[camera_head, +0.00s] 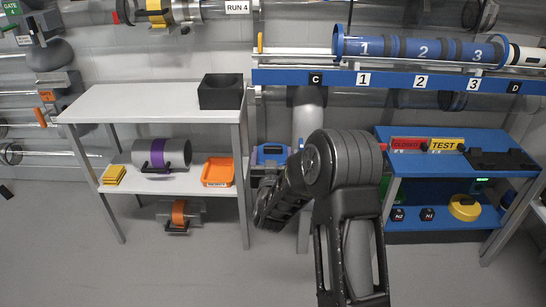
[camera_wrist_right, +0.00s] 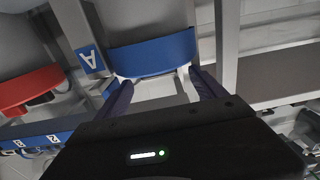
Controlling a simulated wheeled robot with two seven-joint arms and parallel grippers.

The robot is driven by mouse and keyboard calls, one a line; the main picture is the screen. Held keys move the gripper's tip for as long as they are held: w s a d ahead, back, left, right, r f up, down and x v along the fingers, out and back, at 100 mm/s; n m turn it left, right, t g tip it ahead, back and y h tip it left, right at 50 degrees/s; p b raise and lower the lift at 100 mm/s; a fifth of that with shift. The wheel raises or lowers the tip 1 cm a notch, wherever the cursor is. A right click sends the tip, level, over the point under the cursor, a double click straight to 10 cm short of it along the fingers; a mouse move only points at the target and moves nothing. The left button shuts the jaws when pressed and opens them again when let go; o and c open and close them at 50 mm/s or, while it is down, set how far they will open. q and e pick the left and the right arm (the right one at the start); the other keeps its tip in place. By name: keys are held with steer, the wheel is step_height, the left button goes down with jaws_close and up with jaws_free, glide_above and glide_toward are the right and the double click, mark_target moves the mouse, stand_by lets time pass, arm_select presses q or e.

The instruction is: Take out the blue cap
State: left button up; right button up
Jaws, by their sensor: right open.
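In the right wrist view a blue curved piece (camera_wrist_right: 152,53), which looks like the blue cap, lies ahead of my right gripper (camera_wrist_right: 163,86). The gripper's two dark fingers are apart, with the blue piece's lower edge just beyond their tips. The fingers look empty, and I cannot tell whether they touch the piece. In the head view my right arm reaches toward the middle, and its fingertips cannot be made out. A blue item (camera_head: 270,153) shows beside the arm there; I cannot tell if it is the same cap. My left gripper is not in view.
A blue plate marked A (camera_wrist_right: 90,58) and a red curved piece (camera_wrist_right: 30,90) are left of the blue piece. A white shelf (camera_head: 150,103) stands left in the head view, and a blue shelf (camera_head: 410,185) right. A blue tube rail (camera_head: 390,78) runs above.

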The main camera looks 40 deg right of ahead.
mark_target(273, 146)
steer(key=b+x, duration=0.1)
steer(key=x, duration=0.3)
steer(key=shift+f, duration=0.1)
steer(key=shift+s, duration=0.1)
stand_by(0.3)
steer(key=c, duration=1.5)
steer(key=shift+r, duration=0.2)
step_height(273, 146, up, 10)
steer(key=p, duration=0.4)
steer(key=shift+f, duration=0.1)
